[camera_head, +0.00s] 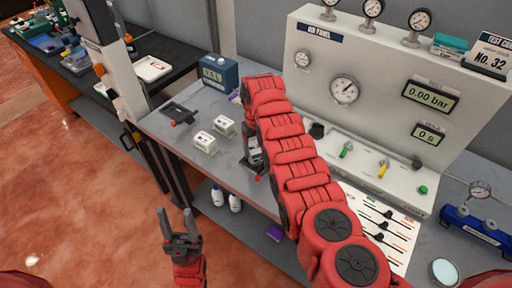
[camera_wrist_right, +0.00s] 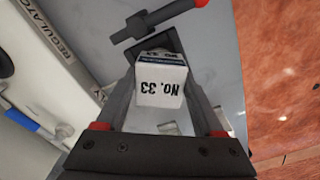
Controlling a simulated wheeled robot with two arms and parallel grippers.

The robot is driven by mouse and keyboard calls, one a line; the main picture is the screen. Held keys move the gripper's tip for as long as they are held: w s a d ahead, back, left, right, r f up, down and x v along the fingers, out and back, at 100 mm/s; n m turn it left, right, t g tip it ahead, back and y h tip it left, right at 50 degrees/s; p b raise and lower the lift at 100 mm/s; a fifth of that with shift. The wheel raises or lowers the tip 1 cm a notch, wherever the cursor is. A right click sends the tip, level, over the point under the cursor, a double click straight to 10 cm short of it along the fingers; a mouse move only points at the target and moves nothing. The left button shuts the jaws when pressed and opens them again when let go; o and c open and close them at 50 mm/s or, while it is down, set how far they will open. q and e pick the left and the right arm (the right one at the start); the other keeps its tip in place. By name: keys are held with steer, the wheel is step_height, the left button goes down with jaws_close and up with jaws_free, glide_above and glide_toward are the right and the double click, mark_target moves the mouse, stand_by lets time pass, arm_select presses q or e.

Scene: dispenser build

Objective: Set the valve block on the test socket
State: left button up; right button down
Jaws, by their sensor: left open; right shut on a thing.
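A white valve block (camera_wrist_right: 160,86) marked No. 33 sits between the fingers of my right gripper (camera_wrist_right: 162,72), which is shut on it. Just beyond the block in the right wrist view is a dark socket fixture (camera_wrist_right: 128,34) with a red-tipped lever. The block overlaps the fixture's opening in that view; I cannot tell whether it touches. In the head view my right gripper (camera_head: 254,160) is low over the table, and my red arm hides most of the block and fixture. My left gripper (camera_head: 176,220) is open and empty, in front of the table.
Two white blocks (camera_head: 205,142) (camera_head: 223,126) and another black fixture (camera_head: 182,114) with a red tip are left of my right arm. A blue display box (camera_head: 219,73) stands behind them. The gauge panel (camera_head: 315,82) borders the table's back. Bottles (camera_head: 217,194) stand on the lower shelf.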

mark_target(256, 147)
steer(key=shift+c, duration=1.4)
jaws_free()
steer(key=shift+r+p, duration=0.65)
steer(key=shift+r, duration=2.1)
step_height(256, 147, up, 5)
steer(key=shift+r, duration=0.2)
